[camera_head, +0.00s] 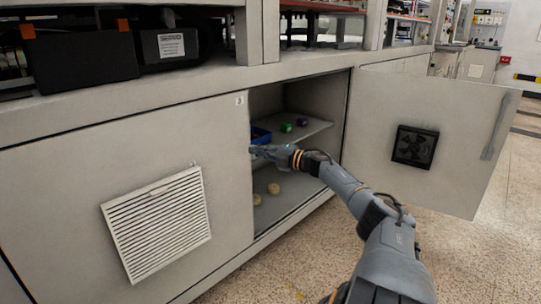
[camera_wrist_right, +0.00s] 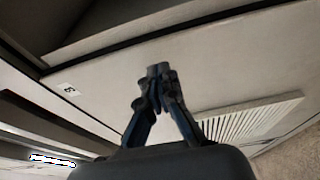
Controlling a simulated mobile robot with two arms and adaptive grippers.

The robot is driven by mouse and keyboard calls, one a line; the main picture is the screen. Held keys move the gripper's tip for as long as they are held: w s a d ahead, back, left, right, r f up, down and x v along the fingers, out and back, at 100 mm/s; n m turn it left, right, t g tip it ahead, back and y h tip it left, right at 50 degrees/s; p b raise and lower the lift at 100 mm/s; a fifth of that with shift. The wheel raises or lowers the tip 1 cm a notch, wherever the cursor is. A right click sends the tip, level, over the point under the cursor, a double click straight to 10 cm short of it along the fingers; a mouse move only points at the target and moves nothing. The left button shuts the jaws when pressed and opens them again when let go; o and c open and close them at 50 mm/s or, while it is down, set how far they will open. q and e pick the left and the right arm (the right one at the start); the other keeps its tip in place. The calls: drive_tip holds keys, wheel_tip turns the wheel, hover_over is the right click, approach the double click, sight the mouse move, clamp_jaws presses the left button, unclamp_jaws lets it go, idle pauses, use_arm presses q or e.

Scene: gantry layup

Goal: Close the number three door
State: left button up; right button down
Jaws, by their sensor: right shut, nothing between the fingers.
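The number three door is the beige panel with a white slatted vent (camera_head: 157,222) at the left of the head view; its small label (camera_head: 240,100) is at the top right corner. In the wrist view the label (camera_wrist_right: 70,90) reads 3 and the door (camera_wrist_right: 215,70) fills the middle. The door looks flush or nearly flush with the cabinet; I cannot tell if it is fully shut. My right gripper (camera_head: 256,151) is by the door's right edge, shut and empty; its fingertips (camera_wrist_right: 158,72) are in front of the panel, contact unclear. My left gripper is not in view.
The neighbouring door (camera_head: 420,105) with a black fan grille stands open at right. Its compartment holds a blue bin (camera_head: 260,136), small green (camera_head: 286,127) and purple (camera_head: 302,122) items, and round tan items (camera_head: 273,188). The speckled floor (camera_head: 300,250) is clear in front.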

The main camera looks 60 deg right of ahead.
drive_tip(key=shift+s+a+f, duration=0.15)
drive_tip(key=shift+s, duration=2.55)
